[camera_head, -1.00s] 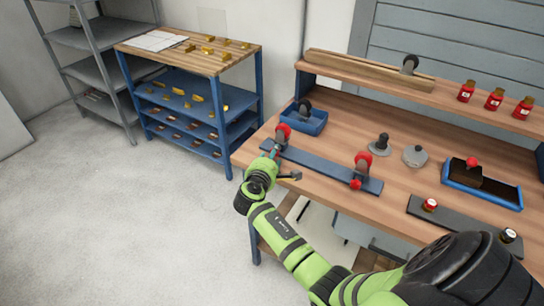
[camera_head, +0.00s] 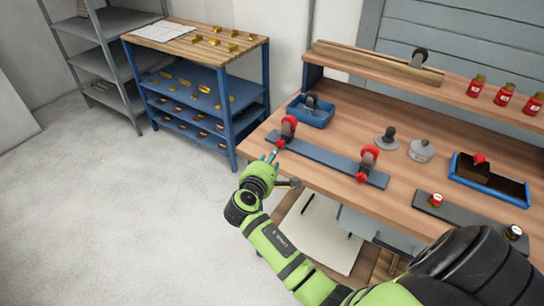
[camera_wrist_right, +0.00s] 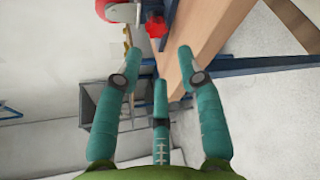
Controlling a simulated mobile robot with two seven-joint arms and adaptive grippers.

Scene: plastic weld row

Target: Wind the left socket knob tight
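The left socket (camera_head: 288,127), a red and black clamp, stands on the left end of a dark blue bar (camera_head: 330,163) along the bench's front edge. Its red knob (camera_head: 280,143) faces the front. In the right wrist view the knob (camera_wrist_right: 155,25) lies beyond the fingertips, near the top. My right gripper (camera_head: 272,156) is just in front of the knob and apart from it. Its three teal fingers (camera_wrist_right: 160,75) are spread with nothing between them. A similar right socket (camera_head: 368,158) with a red knob (camera_head: 361,177) stands further along the bar. My left gripper is not in view.
A blue tray (camera_head: 322,121) with a black-handled piece sits behind the left socket. Another blue tray (camera_head: 518,197) and a dark plate (camera_head: 465,219) are at right. Red jars (camera_head: 502,95) stand on the shelf. Open floor (camera_head: 130,230) lies left of the bench.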

